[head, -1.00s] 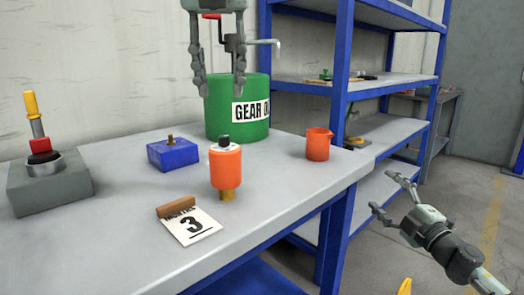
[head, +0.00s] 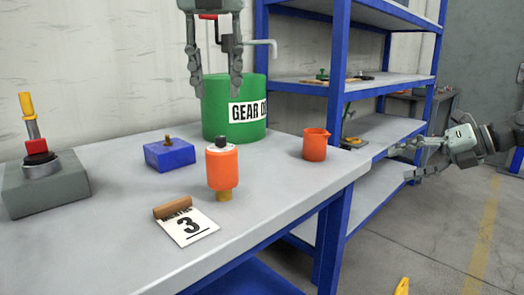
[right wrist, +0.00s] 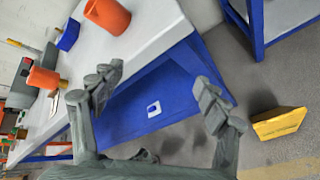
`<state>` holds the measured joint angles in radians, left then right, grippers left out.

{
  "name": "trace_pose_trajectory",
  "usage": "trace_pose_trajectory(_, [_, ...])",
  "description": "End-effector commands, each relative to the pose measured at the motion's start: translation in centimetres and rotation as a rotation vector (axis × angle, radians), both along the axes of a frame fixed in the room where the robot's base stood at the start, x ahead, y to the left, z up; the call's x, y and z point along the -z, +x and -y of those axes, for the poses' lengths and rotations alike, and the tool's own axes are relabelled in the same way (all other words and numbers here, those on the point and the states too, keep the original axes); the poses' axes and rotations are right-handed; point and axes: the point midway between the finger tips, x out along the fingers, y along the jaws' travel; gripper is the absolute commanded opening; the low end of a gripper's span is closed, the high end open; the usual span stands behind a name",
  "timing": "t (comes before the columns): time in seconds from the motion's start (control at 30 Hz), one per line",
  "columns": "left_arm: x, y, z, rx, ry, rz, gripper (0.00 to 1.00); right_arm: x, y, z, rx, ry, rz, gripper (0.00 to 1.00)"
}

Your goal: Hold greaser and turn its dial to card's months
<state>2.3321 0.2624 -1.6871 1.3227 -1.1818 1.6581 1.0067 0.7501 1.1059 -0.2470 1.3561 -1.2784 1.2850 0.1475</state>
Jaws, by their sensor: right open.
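The greaser (head: 221,170) is an orange cylinder with a dark cap on top and a brass-coloured foot. It stands upright on the grey bench; the dial's marks are too small to read. A white card (head: 188,228) showing a black 3 lies in front of it, with a brown block at its top edge. My right gripper (head: 402,164) is open and empty, off the bench's right edge. It also shows in the right wrist view (right wrist: 160,88).
A green gear oil drum (head: 222,122), a blue block (head: 169,155) with a brass stud, an orange cup (head: 316,145) and a grey block (head: 45,190) with a yellow-handled tool stand on the bench (head: 110,255). Blue shelving (head: 338,110) is behind. A yellow object (right wrist: 279,123) is on the floor.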

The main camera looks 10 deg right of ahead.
Motion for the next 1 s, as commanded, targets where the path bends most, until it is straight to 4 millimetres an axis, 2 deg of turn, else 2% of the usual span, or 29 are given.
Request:
trace_pose_trajectory(0.03, [0.0,0.0,0.0,0.0,0.0,0.0,0.34,-0.7,0.3,-3.1,-0.074,-0.018,0.042,0.75])
trace_pose_trajectory(0.17, [0.0,0.0,0.0,0.0,0.0,0.0,0.34,-2.2,0.4,-10.8,-0.261,-0.078,0.161,0.75])
trace_pose_trajectory(0.3, [0.0,0.0,0.0,0.0,0.0,0.0,0.34,-4.2,-0.7,-18.9,-0.465,-0.147,0.309,0.75])
trace_pose_trajectory(0.5, [0.0,0.0,0.0,0.0,0.0,0.0,0.34,-6.2,-3.4,-28.8,-0.731,-0.242,0.556,0.75])
trace_pose_trajectory(0.6, [0.0,0.0,0.0,0.0,0.0,0.0,0.34,-6.7,-4.7,-32.2,-0.826,-0.278,0.68,0.75])
trace_pose_trajectory(0.7, [0.0,0.0,0.0,0.0,0.0,0.0,0.34,-6.9,-5.5,-34.4,-0.89,-0.304,0.778,0.75])
trace_pose_trajectory(1.0, [0.0,0.0,0.0,0.0,0.0,0.0,0.34,-6.3,-5.7,-37.9,-0.935,-0.32,0.854,0.75])
